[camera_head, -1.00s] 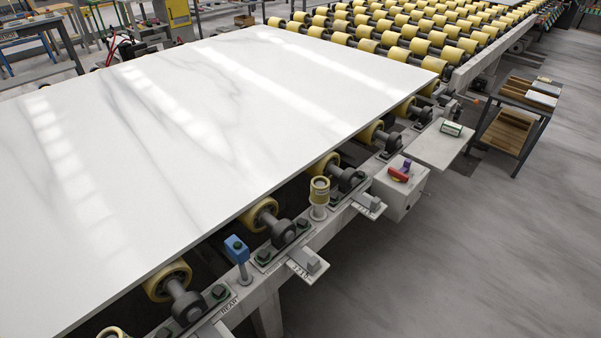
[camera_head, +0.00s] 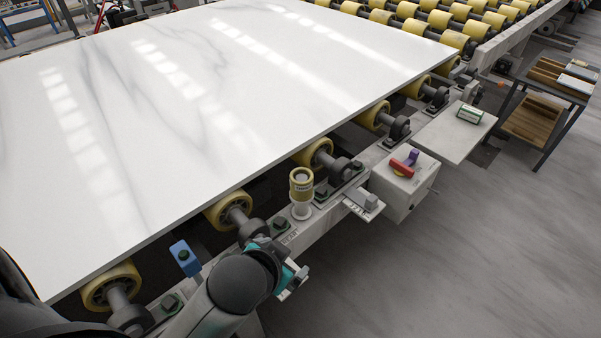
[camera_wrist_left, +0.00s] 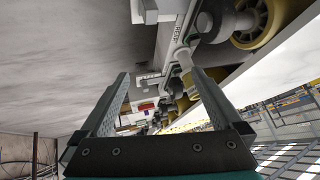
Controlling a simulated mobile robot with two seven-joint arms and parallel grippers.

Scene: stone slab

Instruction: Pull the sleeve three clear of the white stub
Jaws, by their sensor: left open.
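A yellow sleeve (camera_head: 302,183) sits around the top of an upright white stub (camera_head: 301,210) on the conveyor's side rail. I take it for sleeve three; its marking is too small to read. My left arm comes in from the bottom left in the head view. Its teal-trimmed gripper is mostly hidden behind the wrist, below and slightly left of the stub. In the left wrist view my left gripper (camera_wrist_left: 160,75) is open and empty. My right gripper is out of view.
A blue block (camera_head: 185,258) stands beside my left arm. A large white slab (camera_head: 190,110) lies on yellow rollers along the rail. A grey box with red and purple controls (camera_head: 403,168) and a shelf with a green-white item (camera_head: 470,114) are right.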

